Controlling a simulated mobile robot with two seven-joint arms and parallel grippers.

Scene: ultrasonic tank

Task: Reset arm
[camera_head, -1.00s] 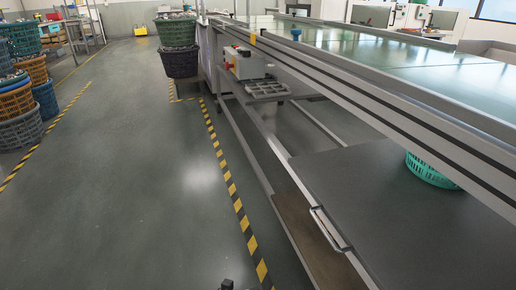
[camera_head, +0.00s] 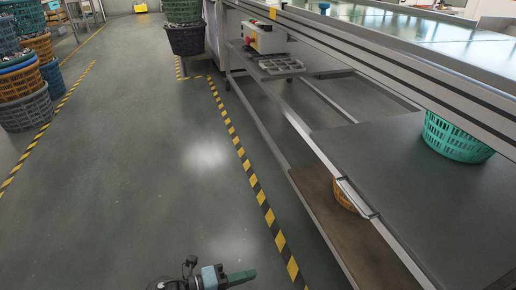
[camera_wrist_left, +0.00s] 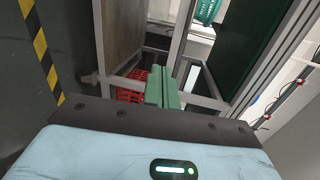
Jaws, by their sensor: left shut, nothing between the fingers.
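My left gripper (camera_head: 248,275) shows at the bottom of the head view, over the floor left of the workbench. Its green fingers point to the right. In the left wrist view its green fingers (camera_wrist_left: 162,88) are pressed together with nothing between them. My right gripper is in neither view.
The workbench has a dark grey table top (camera_head: 420,190), a metal handle (camera_head: 357,198) and a brown lower shelf (camera_head: 340,235). A teal basket (camera_head: 455,138) stands at the right. Basket stacks stand at the far left. The floor (camera_head: 130,170) beside the yellow-black tape is clear.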

